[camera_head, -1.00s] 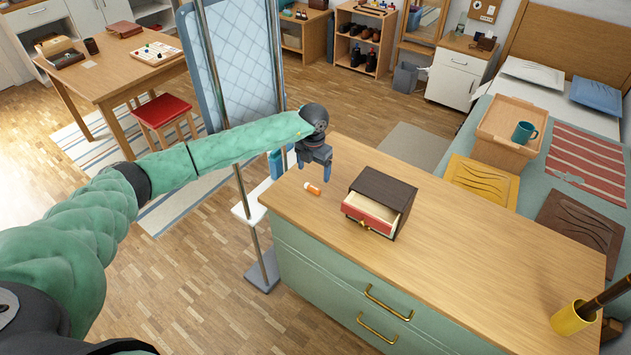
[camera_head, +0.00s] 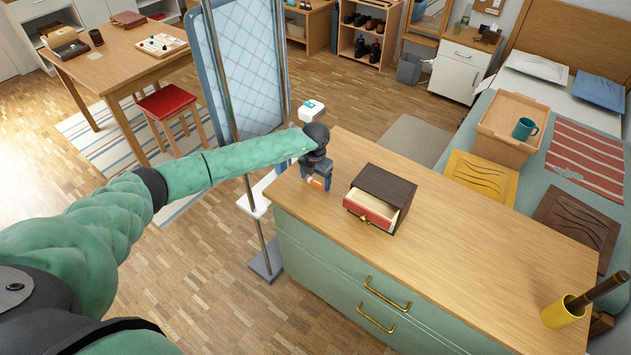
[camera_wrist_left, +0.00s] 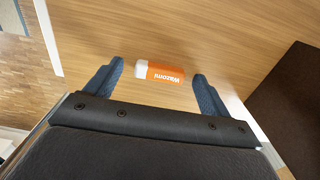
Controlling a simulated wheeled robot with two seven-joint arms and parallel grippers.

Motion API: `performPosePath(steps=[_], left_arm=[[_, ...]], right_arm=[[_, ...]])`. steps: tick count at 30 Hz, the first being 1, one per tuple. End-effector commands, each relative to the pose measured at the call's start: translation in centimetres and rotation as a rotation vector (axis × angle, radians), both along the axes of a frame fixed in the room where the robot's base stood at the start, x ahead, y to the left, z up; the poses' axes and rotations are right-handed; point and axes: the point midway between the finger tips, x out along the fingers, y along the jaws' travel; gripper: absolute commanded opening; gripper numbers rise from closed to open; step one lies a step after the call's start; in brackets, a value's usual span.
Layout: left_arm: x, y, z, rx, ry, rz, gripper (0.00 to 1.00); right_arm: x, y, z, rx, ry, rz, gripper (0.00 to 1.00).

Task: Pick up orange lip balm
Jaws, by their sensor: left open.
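The orange lip balm (camera_head: 316,183) with a white end lies on its side on the wooden dresser top, left of the small dark drawer box. In the left wrist view the lip balm (camera_wrist_left: 160,73) lies crosswise, between the lines of the two fingertips and slightly ahead of them. My left gripper (camera_head: 316,184) is low over the dresser top, right at the lip balm. In the wrist view the left gripper's fingers (camera_wrist_left: 158,76) are spread apart, with a gap on each side of the lip balm. My right gripper is not in view.
A small dark box (camera_head: 386,187) with its red-fronted drawer (camera_head: 370,211) pulled open stands just right of the gripper. The dresser top (camera_head: 470,255) is clear to the right, up to a yellow cup (camera_head: 563,312). A metal-poled stand is at the dresser's left edge.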

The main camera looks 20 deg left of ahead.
Motion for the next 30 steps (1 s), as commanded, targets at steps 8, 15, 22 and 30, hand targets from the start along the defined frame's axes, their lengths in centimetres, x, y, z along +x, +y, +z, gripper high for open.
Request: performPosePath(steps=[8,15,22,30], left_arm=[[0.01,-0.01,-0.26,0.000,-0.001,0.000,0.82],[0.00,-0.02,-0.24,0.000,-0.001,-0.001,0.39],[0.00,-0.02,-0.23,0.000,-0.001,-0.001,0.34],[0.04,-0.07,0.54,-0.002,-0.003,-0.002,0.34]], right_arm=[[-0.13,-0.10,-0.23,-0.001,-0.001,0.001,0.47],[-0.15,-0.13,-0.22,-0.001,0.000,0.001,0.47],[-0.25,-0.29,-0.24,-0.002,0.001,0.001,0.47],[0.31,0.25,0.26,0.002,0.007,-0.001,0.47]])
